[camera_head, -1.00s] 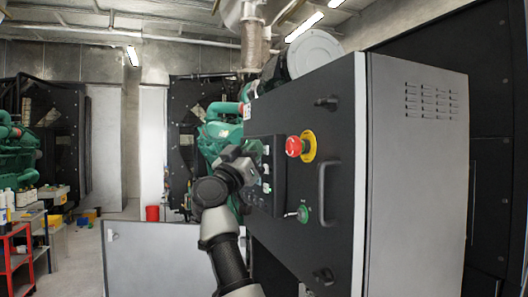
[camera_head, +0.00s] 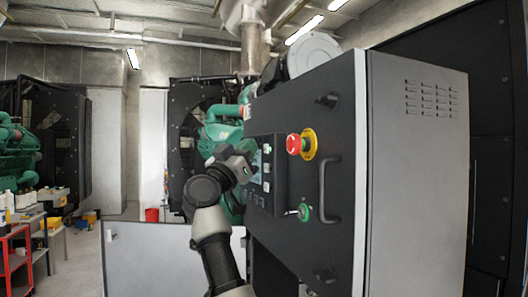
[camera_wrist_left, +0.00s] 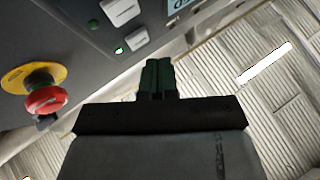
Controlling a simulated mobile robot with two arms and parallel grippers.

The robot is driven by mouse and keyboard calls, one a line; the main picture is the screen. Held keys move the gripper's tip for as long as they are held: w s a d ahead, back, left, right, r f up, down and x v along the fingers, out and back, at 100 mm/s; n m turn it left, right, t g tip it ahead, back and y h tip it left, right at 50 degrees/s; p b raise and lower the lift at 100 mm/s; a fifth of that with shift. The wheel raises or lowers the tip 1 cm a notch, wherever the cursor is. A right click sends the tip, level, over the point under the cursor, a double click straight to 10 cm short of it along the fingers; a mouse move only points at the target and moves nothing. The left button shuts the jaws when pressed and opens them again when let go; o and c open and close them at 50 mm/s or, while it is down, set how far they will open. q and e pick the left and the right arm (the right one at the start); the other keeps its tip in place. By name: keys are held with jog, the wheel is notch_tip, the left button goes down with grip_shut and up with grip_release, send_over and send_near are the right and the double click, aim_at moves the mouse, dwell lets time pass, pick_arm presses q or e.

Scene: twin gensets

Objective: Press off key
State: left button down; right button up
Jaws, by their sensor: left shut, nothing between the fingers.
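The control panel (camera_head: 262,175) is a dark module on the black cabinet door. It has a small screen and several pale keys, partly hidden by my left gripper (camera_head: 250,158). That gripper is shut and empty, close to the panel's upper left part. In the left wrist view, the shut fingertips (camera_wrist_left: 158,66) point toward the panel side. Two grey keys, an upper key (camera_wrist_left: 122,12) and a lower key (camera_wrist_left: 137,40), show there beside small green lights. I cannot read which key is off, nor see any fingertip contact with a key. My right gripper is out of view.
A red emergency stop button (camera_head: 294,144) on a yellow ring stands out from the door; it also shows in the wrist view (camera_wrist_left: 46,98). A red shelf cart (camera_head: 16,262) stands far left.

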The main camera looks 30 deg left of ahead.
pick_arm(q)
jog(key=s+a+b, duration=0.1)
jog(key=s+a, duration=0.1)
jog(key=s+a+b, duration=0.1)
jog(key=s, duration=0.1)
jog(key=shift+s+a, duration=0.3)
jog(key=shift+a, duration=0.1)
dwell(0.8)
